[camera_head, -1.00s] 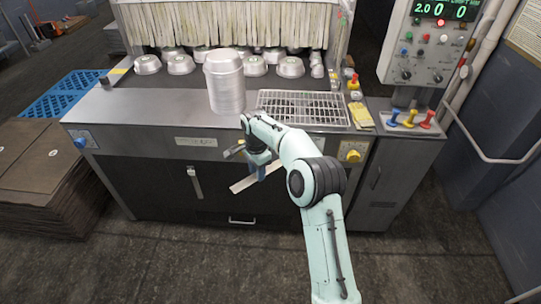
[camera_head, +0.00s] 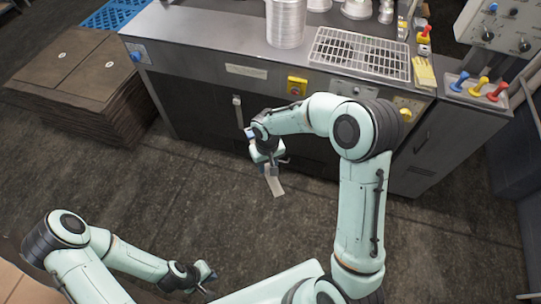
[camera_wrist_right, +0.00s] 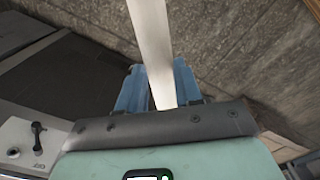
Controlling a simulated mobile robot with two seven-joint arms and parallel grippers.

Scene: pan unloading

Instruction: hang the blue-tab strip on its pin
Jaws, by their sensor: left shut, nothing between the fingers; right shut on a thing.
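My right gripper (camera_head: 268,162) is shut on a pale flat strip (camera_head: 275,186), in front of the machine's front panel and apart from it. The strip slants down and to the right in the head view. In the right wrist view the strip (camera_wrist_right: 151,45) runs up from between the blue fingers (camera_wrist_right: 130,90). I cannot make out a blue tab on it; its held end is hidden. My left gripper (camera_head: 206,283) is shut and empty, low over the floor. I cannot tell which fitting on the machine is the strip's pin.
The machine's steel top (camera_head: 215,35) carries a tall metal pot (camera_head: 285,22) and a wire grid (camera_head: 360,53). A blue knob (camera_head: 136,56) sits at the front's left end, a narrow hanging piece (camera_head: 238,112) near the middle. Stacked brown boards (camera_head: 85,75) stand left. The floor is clear.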

